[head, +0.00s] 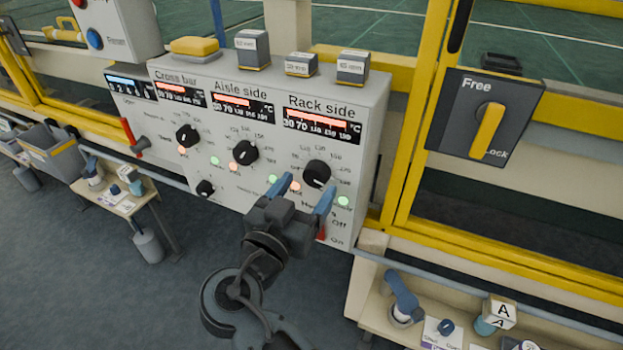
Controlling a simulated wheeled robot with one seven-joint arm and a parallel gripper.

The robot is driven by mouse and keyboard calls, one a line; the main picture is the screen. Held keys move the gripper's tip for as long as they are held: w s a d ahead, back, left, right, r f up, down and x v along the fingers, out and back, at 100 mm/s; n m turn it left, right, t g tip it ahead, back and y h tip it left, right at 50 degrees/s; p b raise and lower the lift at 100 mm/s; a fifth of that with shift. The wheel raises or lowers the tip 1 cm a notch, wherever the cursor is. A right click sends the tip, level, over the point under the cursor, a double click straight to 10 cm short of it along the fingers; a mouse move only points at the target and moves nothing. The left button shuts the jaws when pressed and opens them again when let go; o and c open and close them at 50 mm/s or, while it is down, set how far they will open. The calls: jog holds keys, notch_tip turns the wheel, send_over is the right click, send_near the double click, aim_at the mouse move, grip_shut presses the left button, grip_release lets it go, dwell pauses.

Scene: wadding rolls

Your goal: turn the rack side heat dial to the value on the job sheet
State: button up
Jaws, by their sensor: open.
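The rack side heat dial (317,173) is a black round knob on the right of the pale control panel (377,105), under the "Rack side" label and its red-lit display (322,119). Scale numbers ring the dial; its exact setting is too small to read. My gripper (307,186) is open, its two blue fingers apart, just in front of and below the dial. I cannot tell whether either finger touches it. The gripper hides part of the panel below the dial. The job sheet cannot be made out.
The aisle side dial (246,151) and cross bar dial (187,135) sit to the left. A red lever (129,134) sticks out at the panel's left. A yellow Free/Lock handle (487,130) is at the right. A low shelf (377,309) with small items stands at lower right.

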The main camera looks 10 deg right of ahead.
jog(key=shift+x, duration=1.45)
jog(key=c, duration=1)
jog(key=shift+c, duration=0.2)
